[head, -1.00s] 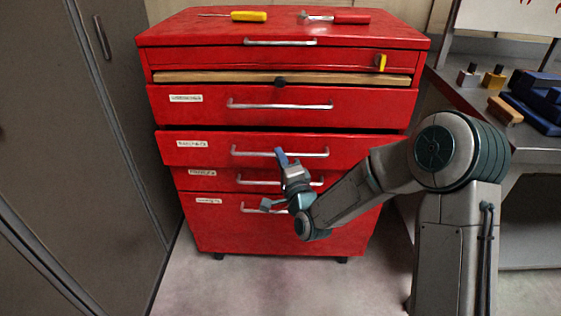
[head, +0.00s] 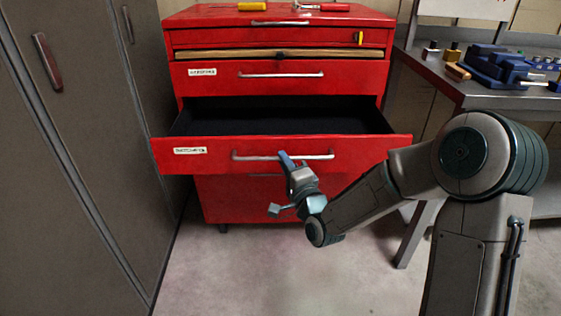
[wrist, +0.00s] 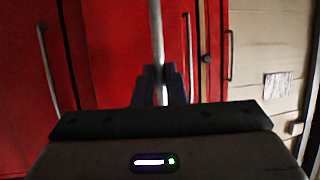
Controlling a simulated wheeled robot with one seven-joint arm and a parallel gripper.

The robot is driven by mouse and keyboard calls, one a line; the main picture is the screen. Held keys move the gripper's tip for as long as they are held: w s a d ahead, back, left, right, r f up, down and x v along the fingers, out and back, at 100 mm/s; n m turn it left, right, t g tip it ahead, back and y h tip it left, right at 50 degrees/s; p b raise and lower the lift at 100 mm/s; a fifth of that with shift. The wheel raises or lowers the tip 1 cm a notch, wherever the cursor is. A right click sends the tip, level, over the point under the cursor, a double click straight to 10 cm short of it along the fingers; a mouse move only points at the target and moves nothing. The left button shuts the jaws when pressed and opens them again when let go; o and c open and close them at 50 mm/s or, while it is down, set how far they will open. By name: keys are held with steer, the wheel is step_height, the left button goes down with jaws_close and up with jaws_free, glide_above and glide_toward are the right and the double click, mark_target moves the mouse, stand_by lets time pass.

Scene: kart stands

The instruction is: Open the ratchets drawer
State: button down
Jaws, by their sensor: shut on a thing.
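The ratchets drawer (head: 215,158) is a red drawer in the red tool cabinet, with a white label that I cannot read clearly. It stands far out, and its dark, empty-looking inside shows. My gripper (head: 288,160) is shut on the drawer's silver bar handle (head: 252,157), right of the handle's middle. In the wrist view the handle (wrist: 156,40) runs upright between my fingers (wrist: 160,85).
Another labelled drawer (head: 278,75) above is closed. Grey lockers (head: 75,130) stand close on the left. A workbench (head: 440,84) with blue tools (head: 500,66) stands on the right. The floor (head: 215,275) in front is clear.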

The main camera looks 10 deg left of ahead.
steer(key=shift+s+d, duration=0.1)
steer(key=shift+s, duration=0.5)
steer(key=c, duration=1.5)
jaws_free()
